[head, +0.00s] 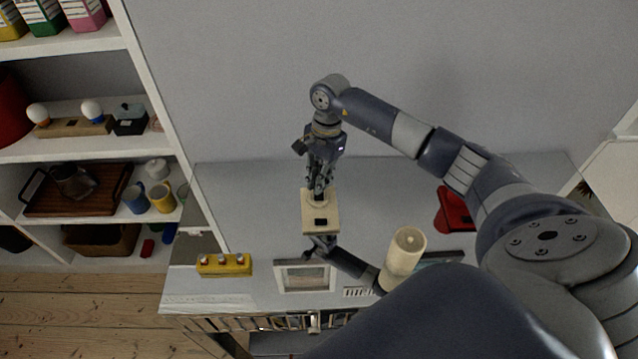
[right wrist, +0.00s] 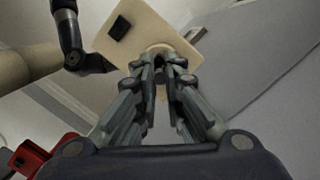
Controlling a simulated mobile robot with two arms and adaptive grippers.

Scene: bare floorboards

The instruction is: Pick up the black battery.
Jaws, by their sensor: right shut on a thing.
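A beige board (head: 309,222) carries a small black block (head: 320,222), which looks like the black battery. The block also shows in the right wrist view (right wrist: 118,27), toward the upper left of the board (right wrist: 150,18). My right gripper (head: 319,192) is at the board's far end, apart from the block. In the right wrist view its fingertips (right wrist: 160,62) are shut on a pale round piece (right wrist: 158,48) at the board; the fingers hide most of it. My left gripper (head: 320,243) is at the board's near edge; whether its fingers grip it is unclear.
A cream cylinder (head: 405,255) stands right of my left gripper. A yellow block with several knobs (head: 224,264) and a white frame (head: 304,276) lie on the grey table (head: 250,190). A red object (head: 452,210) is at the right. A loaded white shelf (head: 70,147) stands at the left.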

